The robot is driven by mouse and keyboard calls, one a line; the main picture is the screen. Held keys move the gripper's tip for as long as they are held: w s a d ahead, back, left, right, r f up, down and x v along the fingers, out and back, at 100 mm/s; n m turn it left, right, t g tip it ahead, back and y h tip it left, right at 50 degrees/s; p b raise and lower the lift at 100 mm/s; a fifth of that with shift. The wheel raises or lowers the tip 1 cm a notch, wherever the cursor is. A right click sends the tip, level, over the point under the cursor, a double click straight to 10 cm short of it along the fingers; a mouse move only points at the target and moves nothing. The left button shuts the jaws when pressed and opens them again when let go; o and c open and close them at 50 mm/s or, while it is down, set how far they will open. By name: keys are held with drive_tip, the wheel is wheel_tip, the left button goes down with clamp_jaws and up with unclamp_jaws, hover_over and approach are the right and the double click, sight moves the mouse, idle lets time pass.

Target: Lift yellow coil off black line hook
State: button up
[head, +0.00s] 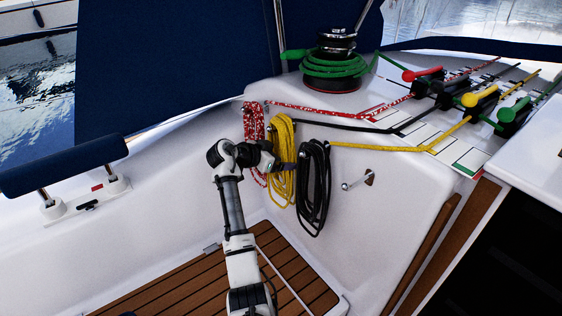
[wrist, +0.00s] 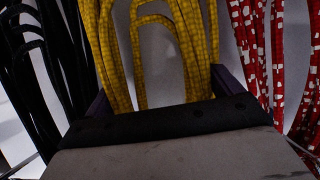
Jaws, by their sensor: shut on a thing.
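The yellow coil (head: 281,143) hangs on the white cockpit wall in the head view, between a red-and-white coil and a black coil (head: 314,187). My gripper (head: 283,165) is at the yellow coil's middle and is shut on it. In the wrist view the yellow coil (wrist: 135,35) rises from between my fingers (wrist: 160,90), with the black coil (wrist: 35,75) at left. The hooks are hidden behind the coils. The black line (head: 335,124) runs along the ledge to the top of the yellow coil, and the yellow line (head: 385,147) runs to the top of the black coil.
The red-and-white coil (head: 254,122) hangs close at the left; in the wrist view it is at right (wrist: 275,50). A winch (head: 334,66) wrapped in green line stands above. The teak floor (head: 185,287) lies below.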

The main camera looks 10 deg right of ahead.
drive_tip(key=shift+s+a+r, duration=0.1)
drive_tip(key=shift+a+r, duration=0.1)
drive_tip(key=shift+r, duration=0.25)
drive_tip(key=shift+s+a+r, duration=0.1)
drive_tip(key=shift+a+r, duration=0.05)
drive_tip(key=shift+r, duration=0.25)
idle(1.0)
drive_tip(key=s+a, duration=0.2)
drive_tip(key=a, duration=0.5)
drive_tip(key=shift+s+p, duration=0.35)
idle(0.3)
idle(0.5)
